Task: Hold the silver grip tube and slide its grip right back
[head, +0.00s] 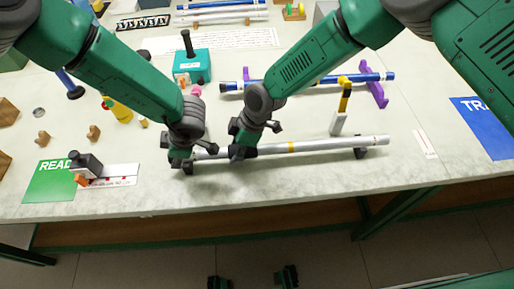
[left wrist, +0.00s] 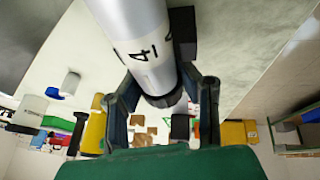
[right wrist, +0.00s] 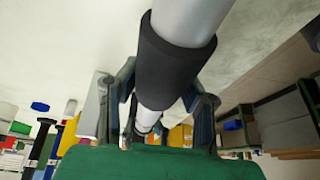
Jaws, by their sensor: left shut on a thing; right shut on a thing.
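The silver grip tube (head: 335,143) lies level along the front of the table, with a yellow band near its middle. My left gripper (head: 182,160) is shut on the tube's left end. The left wrist view shows the silver tube (left wrist: 143,40) with black printed characters between the fingers and a dark end. My right gripper (head: 243,151) is shut on the black grip, a short distance to the right of my left one. The right wrist view shows the black grip (right wrist: 172,62) as a sleeve around the tube, between the fingers. In the head view my fingers mostly hide the grip.
A black support (head: 360,153) stands under the tube's right part. A yellow and grey upright piece (head: 341,105) stands just behind the tube. A blue rod (head: 330,79) on purple supports lies farther back. A green card (head: 50,180) and a grey block (head: 86,164) sit at left.

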